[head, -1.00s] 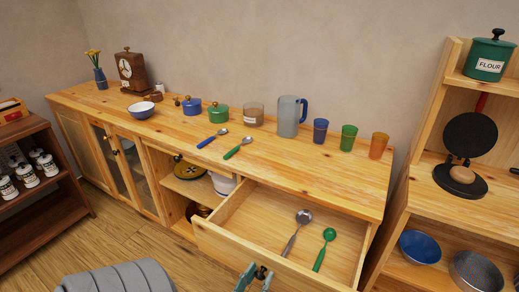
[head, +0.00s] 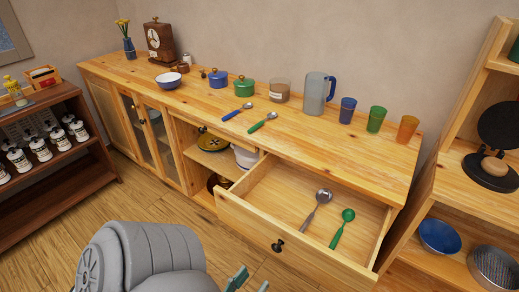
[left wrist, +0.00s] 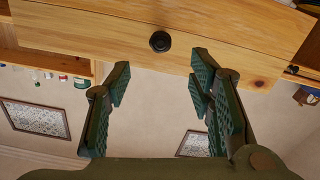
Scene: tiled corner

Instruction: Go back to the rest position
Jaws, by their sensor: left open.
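My left gripper (head: 248,283) is at the bottom edge of the head view, in front of the open drawer (head: 245,218). In the left wrist view my left gripper (left wrist: 158,85) has its two fingers spread wide with nothing between them. The drawer's dark knob (head: 277,245) is apart from the fingers; it also shows in the left wrist view (left wrist: 160,41), beyond the fingertips. A grey metal spoon (head: 317,207) and a green spoon (head: 342,228) lie in the drawer. My right gripper is in neither view.
The drawer juts out from the wooden sideboard (head: 230,100). On its top stand a blue pot (head: 218,80), a green pot (head: 244,88), a pitcher (head: 314,95) and coloured cups. A dark shelf (head: 60,180) stands left, another shelf (head: 455,190) right. Floor (head: 150,205) is clear between.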

